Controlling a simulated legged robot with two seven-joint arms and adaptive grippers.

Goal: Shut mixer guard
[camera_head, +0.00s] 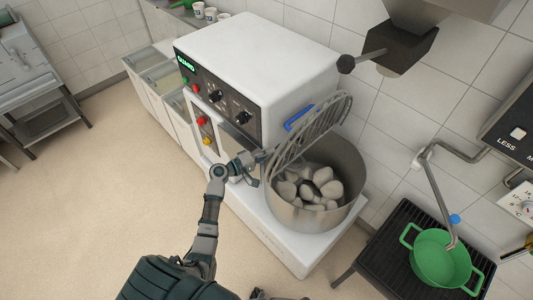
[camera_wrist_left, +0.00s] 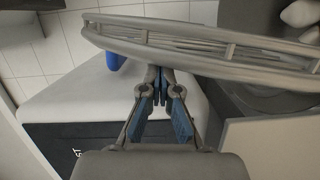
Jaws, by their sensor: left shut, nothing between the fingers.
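The mixer (camera_head: 258,75) is a white machine with a dark control panel and a lit GUARD sign. Its wire guard (camera_head: 312,130) stands tilted up over the steel bowl (camera_head: 342,207), which holds pale lumps. My left gripper (camera_head: 266,156) is shut and empty at the guard's lower left edge. In the left wrist view the left fingertips (camera_wrist_left: 161,72) are together right at the guard's curved wire rim (camera_wrist_left: 200,45); whether they touch it I cannot tell. My right gripper is not clearly in view.
A blue handle (camera_head: 298,118) is on the mixer's side. A green pot (camera_head: 440,257) sits on a black grate under a tap. Open floor lies to the left.

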